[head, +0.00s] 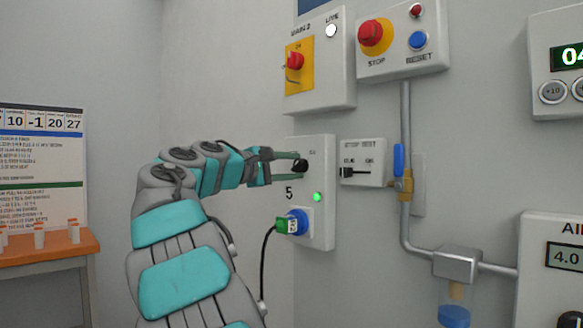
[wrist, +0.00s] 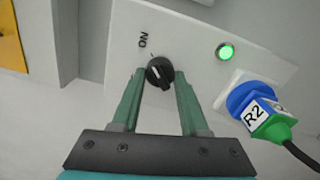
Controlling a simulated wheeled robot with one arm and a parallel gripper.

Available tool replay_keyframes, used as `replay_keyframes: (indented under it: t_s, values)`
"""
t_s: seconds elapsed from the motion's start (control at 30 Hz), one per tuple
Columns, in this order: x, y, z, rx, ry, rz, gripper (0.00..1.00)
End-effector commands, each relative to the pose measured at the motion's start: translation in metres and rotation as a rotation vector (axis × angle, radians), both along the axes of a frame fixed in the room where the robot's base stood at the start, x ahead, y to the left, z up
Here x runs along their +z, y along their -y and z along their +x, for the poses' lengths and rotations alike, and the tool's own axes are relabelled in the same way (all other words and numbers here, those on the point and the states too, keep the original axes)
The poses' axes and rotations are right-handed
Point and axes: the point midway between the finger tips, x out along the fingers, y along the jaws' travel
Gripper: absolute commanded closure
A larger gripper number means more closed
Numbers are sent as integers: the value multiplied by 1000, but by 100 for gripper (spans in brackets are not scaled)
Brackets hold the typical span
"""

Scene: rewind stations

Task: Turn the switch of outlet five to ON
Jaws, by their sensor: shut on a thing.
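The outlet five panel (head: 319,258) is a white box on the wall with the number 5 on its front. Its black rotary switch (head: 300,166) sits near the top and also shows in the wrist view (wrist: 159,72). My gripper (head: 297,165) has its two green fingers on either side of the knob, shut on it; it shows in the wrist view too (wrist: 158,78). In the wrist view the ON label is printed just above the knob. The knob's white mark is visible, but its exact setting is hard to tell. A green lamp (wrist: 226,51) on the panel is lit.
A blue and green plug (head: 292,223) marked R2 is in the panel's socket, its black cable hanging down. A small slider box (head: 362,150) and a pipe with a blue-handled valve (head: 399,160) are close on the right. Boxes with red knobs (head: 295,61) are above.

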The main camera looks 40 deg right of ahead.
Motion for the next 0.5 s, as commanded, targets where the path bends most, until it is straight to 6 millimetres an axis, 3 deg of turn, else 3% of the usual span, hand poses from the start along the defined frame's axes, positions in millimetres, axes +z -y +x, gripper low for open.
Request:
replay_keyframes:
  t_s: [0.07,0.1,0.33,0.5]
  values:
    - [-1,0,0,-1,0,3,100]
    - [-1,0,0,0,0,2,52]
    - [-1,0,0,0,0,2,26]
    - [-1,0,0,0,0,1,26]
